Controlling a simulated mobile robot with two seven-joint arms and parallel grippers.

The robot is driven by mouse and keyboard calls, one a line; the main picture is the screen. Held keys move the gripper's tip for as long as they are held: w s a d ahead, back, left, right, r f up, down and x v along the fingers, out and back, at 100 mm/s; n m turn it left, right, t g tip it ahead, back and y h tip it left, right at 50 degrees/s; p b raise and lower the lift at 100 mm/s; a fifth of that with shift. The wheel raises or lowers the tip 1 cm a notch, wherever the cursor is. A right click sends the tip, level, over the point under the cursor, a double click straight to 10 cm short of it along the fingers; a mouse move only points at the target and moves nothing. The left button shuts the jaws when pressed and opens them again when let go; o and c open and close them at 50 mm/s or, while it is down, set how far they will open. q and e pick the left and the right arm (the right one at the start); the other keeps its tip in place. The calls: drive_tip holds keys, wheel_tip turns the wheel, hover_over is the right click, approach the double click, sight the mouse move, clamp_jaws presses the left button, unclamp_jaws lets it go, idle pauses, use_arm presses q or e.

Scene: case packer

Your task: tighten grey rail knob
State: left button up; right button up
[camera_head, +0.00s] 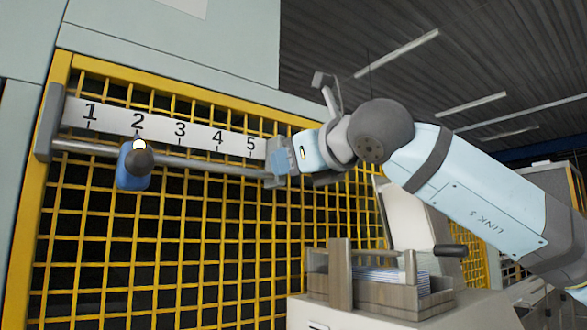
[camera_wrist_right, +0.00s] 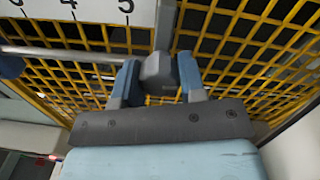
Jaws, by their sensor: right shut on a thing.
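My right gripper (camera_head: 283,160) is at the right end of the rail, just past the 5 on the scale. In the right wrist view my right gripper (camera_wrist_right: 157,80) has its two blue fingers on either side of a grey knob (camera_wrist_right: 158,70) and is shut on it. In the head view the fingers hide the knob. The rail (camera_head: 210,166) runs under a white number scale (camera_head: 160,126) marked 1 to 5. A blue slider (camera_head: 133,170) with a dark round knob (camera_head: 141,158) sits on the rail below the 2. My left gripper is not in view.
A yellow mesh guard (camera_head: 190,240) lies behind the rail. A grey end bracket (camera_head: 48,122) holds the rail's left end. At the lower right, a tray-like holder with flat sheets (camera_head: 378,280) stands on a pale machine. Open space lies in front of the mesh.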

drive_tip(key=shift+f+n+b, duration=0.25)
drive_tip(key=shift+n+b, duration=1.25)
drive_tip(key=shift+n, duration=0.2)
drive_tip(key=n+b, duration=0.1)
drive_tip(key=n, duration=0.2)
drive_tip(key=shift+r+n+b, duration=0.15)
drive_tip(key=shift+n+b, duration=0.15)
drive_tip(key=n, duration=0.3)
drive_tip(key=shift+n+b, duration=0.3)
drive_tip(key=shift+r+n, duration=0.1)
drive_tip(key=shift+n, duration=1.1)
drive_tip(key=shift+n+h, duration=0.3)
drive_tip(key=shift+n, duration=1.1)
